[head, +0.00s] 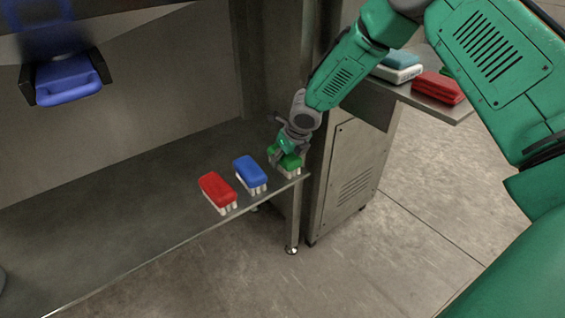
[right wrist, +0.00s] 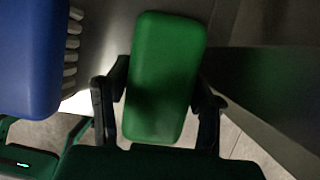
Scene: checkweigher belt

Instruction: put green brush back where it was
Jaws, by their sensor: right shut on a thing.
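The green brush (head: 291,162) is at the right end of the metal shelf, bristles down, beside the blue brush. My right gripper (head: 288,150) reaches down over it and is shut on it. In the right wrist view the green brush (right wrist: 166,75) sits between the two fingers (right wrist: 160,105). Whether its bristles touch the shelf is hard to tell. The blue brush (head: 250,172) stands to its left and also shows at the left edge of the right wrist view (right wrist: 28,60).
A red brush (head: 217,189) stands left of the blue one near the shelf's (head: 120,215) front edge. A metal cabinet (head: 352,170) is close on the right. A side plate (head: 450,108) holds a red item (head: 438,86) and a teal-and-white one (head: 398,66).

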